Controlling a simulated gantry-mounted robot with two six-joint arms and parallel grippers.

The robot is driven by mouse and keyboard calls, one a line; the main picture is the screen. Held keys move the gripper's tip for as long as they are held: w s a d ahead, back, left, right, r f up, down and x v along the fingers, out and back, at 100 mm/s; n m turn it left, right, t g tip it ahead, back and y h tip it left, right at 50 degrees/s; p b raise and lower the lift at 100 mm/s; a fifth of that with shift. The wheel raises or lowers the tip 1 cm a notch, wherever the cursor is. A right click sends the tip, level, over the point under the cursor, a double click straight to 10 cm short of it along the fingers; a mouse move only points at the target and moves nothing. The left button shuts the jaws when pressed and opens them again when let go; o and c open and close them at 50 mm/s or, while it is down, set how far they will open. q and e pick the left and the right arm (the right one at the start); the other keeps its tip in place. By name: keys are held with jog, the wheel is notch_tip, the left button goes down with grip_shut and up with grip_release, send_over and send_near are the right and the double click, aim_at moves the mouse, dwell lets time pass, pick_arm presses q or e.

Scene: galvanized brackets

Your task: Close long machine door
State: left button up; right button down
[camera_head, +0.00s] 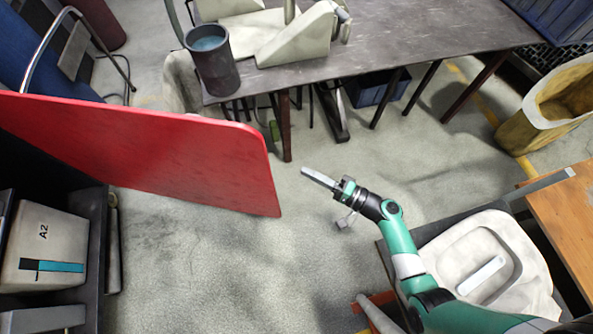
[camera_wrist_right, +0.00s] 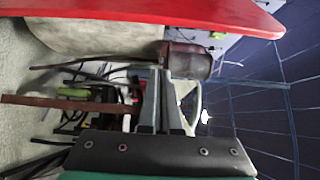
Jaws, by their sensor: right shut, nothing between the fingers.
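The long machine door (camera_head: 150,150) is a large red panel with rounded corners. In the head view it swings out from the left, standing open away from the dark machine body (camera_head: 98,215). My right gripper (camera_head: 308,173) is in the middle of the head view, to the right of the door's free edge, with a gap between them. Its fingers are shut and empty. In the right wrist view the gripper's fingers (camera_wrist_right: 162,95) point up toward the red door (camera_wrist_right: 150,10), which crosses the top of the picture. My left gripper is not in view.
A white box marked A2 (camera_head: 45,248) sits inside the machine opening. A dark table (camera_head: 400,40) with a cup (camera_head: 212,65) stands at the back. A light tray (camera_head: 430,255) and a wooden top (camera_head: 560,215) are at the right. Floor between door and gripper is clear.

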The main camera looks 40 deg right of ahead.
pick_arm(q)
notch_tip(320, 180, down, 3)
jog(key=b, duration=0.2)
jog(key=shift+b, duration=0.3)
pick_arm(e)
jog(key=w+a, duration=0.5)
jog(key=a, duration=0.1)
jog(key=shift+w+a, duration=0.2)
jog(key=shift+w, duration=0.2)
